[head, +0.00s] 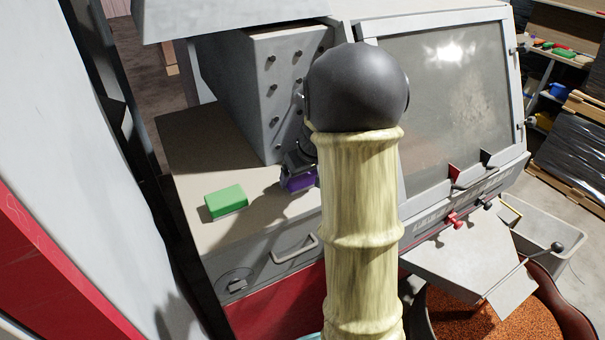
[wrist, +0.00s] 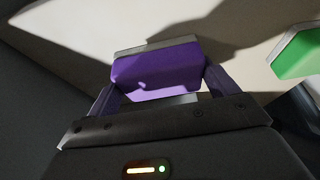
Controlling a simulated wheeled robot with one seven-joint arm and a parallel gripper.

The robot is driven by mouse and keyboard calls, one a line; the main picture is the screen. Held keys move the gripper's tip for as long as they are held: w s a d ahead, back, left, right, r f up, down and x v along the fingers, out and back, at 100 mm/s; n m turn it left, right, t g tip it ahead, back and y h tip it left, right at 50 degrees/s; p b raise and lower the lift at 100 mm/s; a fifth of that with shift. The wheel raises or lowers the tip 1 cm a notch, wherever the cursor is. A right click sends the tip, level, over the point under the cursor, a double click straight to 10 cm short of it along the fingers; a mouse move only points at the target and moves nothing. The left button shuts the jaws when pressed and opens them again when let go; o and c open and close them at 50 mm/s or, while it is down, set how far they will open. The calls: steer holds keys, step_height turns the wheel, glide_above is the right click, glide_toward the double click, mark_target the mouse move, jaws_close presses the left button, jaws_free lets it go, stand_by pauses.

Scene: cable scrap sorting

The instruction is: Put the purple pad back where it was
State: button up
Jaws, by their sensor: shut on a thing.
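The purple pad (wrist: 158,74) is a small block with a grey layer along one edge. It sits between the two fingers of my gripper (wrist: 160,88) in the wrist view, and my gripper is shut on it. In the head view the purple pad (head: 299,180) shows at the end of my gripper (head: 297,174), low over the beige bench top (head: 190,150), near the grey box with knobs. I cannot tell whether the pad touches the surface. My arm hides part of the area to the right of the pad.
A green pad (head: 226,202) lies on the bench top left of my gripper; it also shows at the right of the wrist view (wrist: 300,52). A grey box with knobs (head: 262,85) stands behind. A machine with a large window (head: 450,90) is at the right. Bench between the pads is clear.

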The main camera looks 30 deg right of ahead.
steer(key=o, duration=0.7)
steer(key=v, duration=1.2)
steer(key=s+a+f+g, duration=0.2)
steer(key=s+a+f, duration=1.1)
steer(key=a, duration=0.2)
steer(key=shift+s+a+f, duration=0.2)
steer(key=shift+s+a, duration=0.15)
steer(key=shift+s, duration=0.05)
